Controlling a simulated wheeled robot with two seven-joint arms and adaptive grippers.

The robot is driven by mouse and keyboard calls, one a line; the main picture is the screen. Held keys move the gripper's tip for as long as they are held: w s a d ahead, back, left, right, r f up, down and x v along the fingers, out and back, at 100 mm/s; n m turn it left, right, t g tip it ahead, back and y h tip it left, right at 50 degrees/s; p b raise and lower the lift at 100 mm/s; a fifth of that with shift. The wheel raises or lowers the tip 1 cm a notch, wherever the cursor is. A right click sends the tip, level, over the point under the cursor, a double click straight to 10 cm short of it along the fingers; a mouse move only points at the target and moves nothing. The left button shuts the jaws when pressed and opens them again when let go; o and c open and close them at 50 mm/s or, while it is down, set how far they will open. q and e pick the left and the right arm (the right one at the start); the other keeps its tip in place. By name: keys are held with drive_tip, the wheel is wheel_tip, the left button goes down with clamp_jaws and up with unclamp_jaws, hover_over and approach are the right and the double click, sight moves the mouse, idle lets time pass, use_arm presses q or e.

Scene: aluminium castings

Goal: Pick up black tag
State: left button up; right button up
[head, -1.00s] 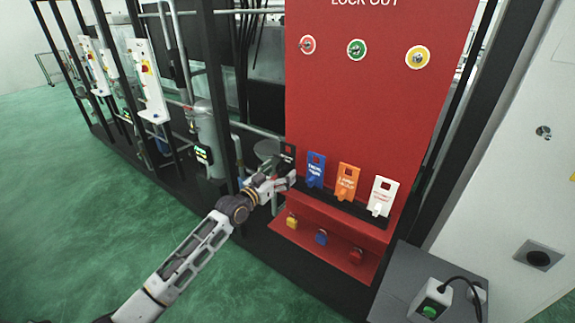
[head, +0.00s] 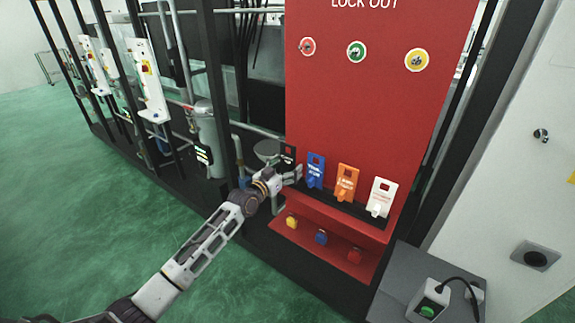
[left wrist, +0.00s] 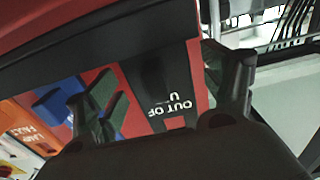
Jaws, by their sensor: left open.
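The black tag (head: 288,151) stands at the left end of the row of tags on the red lockout board. My left gripper (head: 293,176) is at its lower part in the head view and hides some of it. In the left wrist view the black tag (left wrist: 160,88), with white lettering, lies between the two spread fingers of my left gripper (left wrist: 165,100). The gripper is open. I cannot tell whether a finger touches the tag. My right gripper is not in view.
A blue tag (head: 315,172), an orange tag (head: 346,183) and a white tag (head: 381,198) stand to the right on the same black ledge. The blue one is close to my gripper. Padlocks in yellow (head: 292,222), blue (head: 321,237) and red (head: 355,256) sit on the shelf below.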

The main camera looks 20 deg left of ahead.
sight(288, 145)
use_arm(q)
drive_tip(key=shift+w+d, duration=0.15)
drive_tip(key=shift+w, duration=0.2)
drive_tip(key=shift+c, duration=0.2)
drive_tip(key=c, duration=1.1)
drive_tip(key=shift+r, duration=0.1)
drive_tip(key=shift+r+b, duration=0.35)
drive_tip(key=shift+r, duration=4.6)
